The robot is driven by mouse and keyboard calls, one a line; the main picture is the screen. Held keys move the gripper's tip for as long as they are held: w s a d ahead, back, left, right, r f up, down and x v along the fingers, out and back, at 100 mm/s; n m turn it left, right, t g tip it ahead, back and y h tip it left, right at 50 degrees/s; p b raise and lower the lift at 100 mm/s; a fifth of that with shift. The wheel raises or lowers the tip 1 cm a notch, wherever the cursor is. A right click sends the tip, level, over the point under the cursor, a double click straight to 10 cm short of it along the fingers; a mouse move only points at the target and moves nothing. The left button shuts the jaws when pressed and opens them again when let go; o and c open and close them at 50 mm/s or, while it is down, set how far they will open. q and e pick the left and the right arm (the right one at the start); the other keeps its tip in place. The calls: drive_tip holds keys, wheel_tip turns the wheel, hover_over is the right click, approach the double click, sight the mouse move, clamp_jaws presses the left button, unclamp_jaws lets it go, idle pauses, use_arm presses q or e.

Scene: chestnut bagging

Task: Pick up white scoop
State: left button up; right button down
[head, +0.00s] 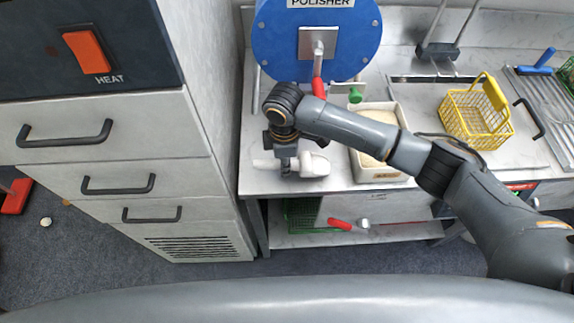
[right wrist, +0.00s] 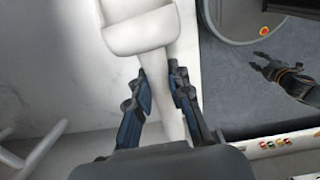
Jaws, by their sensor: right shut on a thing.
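The white scoop (head: 313,166) is at the front left of the grey counter, below the polisher, in the head view. My right gripper (head: 286,168) points down at it. In the right wrist view the scoop's bowl (right wrist: 138,28) is at the top, and its handle runs down between the fingers of my right gripper (right wrist: 163,92), which is shut on it. I cannot tell whether the scoop touches the counter. A dark jointed part at the right of the wrist view looks like my left gripper (right wrist: 262,68); its jaws are too small to read.
A blue polisher drum (head: 345,50) stands behind the scoop. A cream bin (head: 397,113) is just to its right, and a yellow basket (head: 477,118) is farther right. A grey drawer cabinet (head: 130,175) borders the counter on the left. A lower shelf holds a red-handled tool (head: 341,224).

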drive_tip(key=s+d+r+b, duration=0.1)
drive_tip(key=s+r+b, duration=0.1)
drive_tip(key=s+r, duration=0.9)
drive_tip(key=s, duration=0.3)
drive_tip(key=shift+d+r, duration=0.2)
